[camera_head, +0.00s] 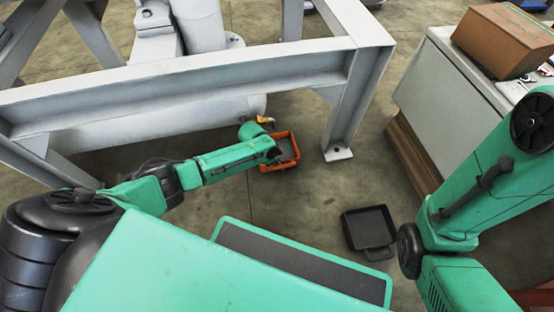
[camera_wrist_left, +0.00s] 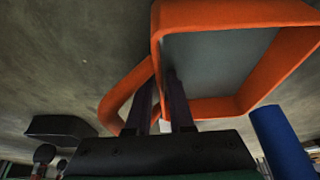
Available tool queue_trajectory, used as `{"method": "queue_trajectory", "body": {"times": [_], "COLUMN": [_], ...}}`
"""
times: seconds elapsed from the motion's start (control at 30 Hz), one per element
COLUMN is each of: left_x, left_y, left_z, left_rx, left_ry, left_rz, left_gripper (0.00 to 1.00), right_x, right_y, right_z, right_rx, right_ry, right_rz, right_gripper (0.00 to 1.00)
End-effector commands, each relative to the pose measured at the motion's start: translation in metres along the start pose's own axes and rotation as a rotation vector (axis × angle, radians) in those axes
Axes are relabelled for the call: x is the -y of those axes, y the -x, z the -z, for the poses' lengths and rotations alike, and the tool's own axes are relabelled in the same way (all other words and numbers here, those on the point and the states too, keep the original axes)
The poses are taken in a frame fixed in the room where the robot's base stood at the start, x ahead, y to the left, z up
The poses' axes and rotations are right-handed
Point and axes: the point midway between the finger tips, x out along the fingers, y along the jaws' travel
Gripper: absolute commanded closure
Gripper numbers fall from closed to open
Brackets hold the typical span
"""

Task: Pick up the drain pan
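An orange-rimmed pan (camera_head: 291,138) with a grey inside is by the grey machine's frame. In the left wrist view the same pan (camera_wrist_left: 240,17) fills the upper right, with a loop handle (camera_wrist_left: 112,100) on its left side. My left gripper (camera_head: 274,153) is at the pan's near side. In the wrist view its two dark fingers (camera_wrist_left: 163,85) stand a little apart, with the orange wall beside the handle between them. Whether they press on it I cannot tell. A black pan (camera_head: 368,228) lies on the floor at the right. My right gripper is not in view.
A grey steel frame (camera_head: 200,85) rises over the orange pan, with a post (camera_head: 350,105) on its right. A white cabinet (camera_head: 440,95) with a brown box (camera_head: 503,40) stands at the right. Floor between the pans is clear. A blue cylinder (camera_wrist_left: 282,140) shows in the wrist view.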

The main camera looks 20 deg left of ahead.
Motion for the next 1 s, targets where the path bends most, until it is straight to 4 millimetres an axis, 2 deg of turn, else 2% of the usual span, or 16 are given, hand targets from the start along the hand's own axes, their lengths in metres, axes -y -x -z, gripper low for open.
{"method": "queue_trajectory", "body": {"times": [0.2, 0.27, 0.3, 1.0], "left_x": [0.0003, 0.0002, 0.0002, 0.0001], "left_y": [-0.0008, -0.0007, -0.0007, -0.0009], "left_z": [0.0008, 0.0007, 0.0007, 0.0], "left_rx": [0.0, 0.0, 0.0, 0.0], "left_ry": [0.0, 0.001, 0.001, 0.001], "left_rz": [0.001, 0.001, 0.001, 0.0], "left_gripper": [0.8, 0.99, 1.0, 1.0], "right_x": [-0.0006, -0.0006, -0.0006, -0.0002], "right_y": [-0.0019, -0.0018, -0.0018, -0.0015], "right_z": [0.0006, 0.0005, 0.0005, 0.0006], "right_rx": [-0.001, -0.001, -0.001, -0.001], "right_ry": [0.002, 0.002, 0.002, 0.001], "right_rz": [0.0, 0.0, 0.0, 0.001], "right_gripper": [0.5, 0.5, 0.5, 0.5]}}
